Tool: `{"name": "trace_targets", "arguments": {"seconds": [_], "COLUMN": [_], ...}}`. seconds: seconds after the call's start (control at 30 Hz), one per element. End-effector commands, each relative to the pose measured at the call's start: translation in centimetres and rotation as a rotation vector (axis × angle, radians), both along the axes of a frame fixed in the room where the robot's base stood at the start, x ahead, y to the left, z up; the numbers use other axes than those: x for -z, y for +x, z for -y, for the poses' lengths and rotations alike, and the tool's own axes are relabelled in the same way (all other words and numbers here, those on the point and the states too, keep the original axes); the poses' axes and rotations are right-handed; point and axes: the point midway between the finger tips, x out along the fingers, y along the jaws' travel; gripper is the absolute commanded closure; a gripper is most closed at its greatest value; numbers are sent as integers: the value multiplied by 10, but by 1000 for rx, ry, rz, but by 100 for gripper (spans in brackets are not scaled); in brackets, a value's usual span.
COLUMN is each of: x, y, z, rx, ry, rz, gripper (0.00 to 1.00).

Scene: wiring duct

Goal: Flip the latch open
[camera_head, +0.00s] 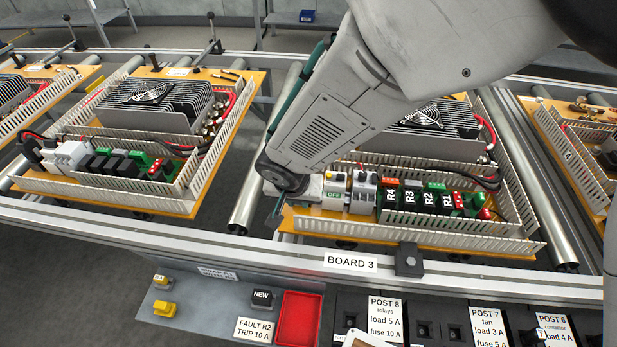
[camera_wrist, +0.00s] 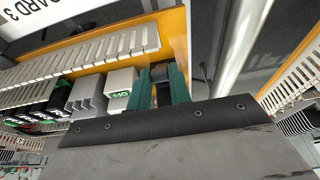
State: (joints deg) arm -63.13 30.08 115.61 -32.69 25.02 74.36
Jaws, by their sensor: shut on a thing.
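In the wrist view, my gripper (camera_wrist: 161,80) has its two teal fingers on either side of a small dark block (camera_wrist: 161,72), shut on it. The block stands at the orange board's end and looks like the latch's handle; its exact shape is hidden between the fingers. In the head view, my gripper (camera_head: 277,206) is low at the left front corner of board 3 (camera_head: 300,222). My wrist covers the latch there. I cannot tell whether the latch is tilted.
Grey breakers (camera_head: 363,194) and relays R4 to R1 (camera_head: 428,201) follow. A slotted white duct (camera_head: 420,235) runs along the front. A roller (camera_head: 252,200) lies left.

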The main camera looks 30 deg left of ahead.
Motion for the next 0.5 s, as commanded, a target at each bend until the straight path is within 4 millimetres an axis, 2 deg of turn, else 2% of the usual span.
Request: {"name": "trace_targets", "arguments": {"seconds": [0.5], "x": [9], "y": [-11], "z": [6], "rx": [-2], "ry": [46], "rz": [154], "gripper": [100]}}
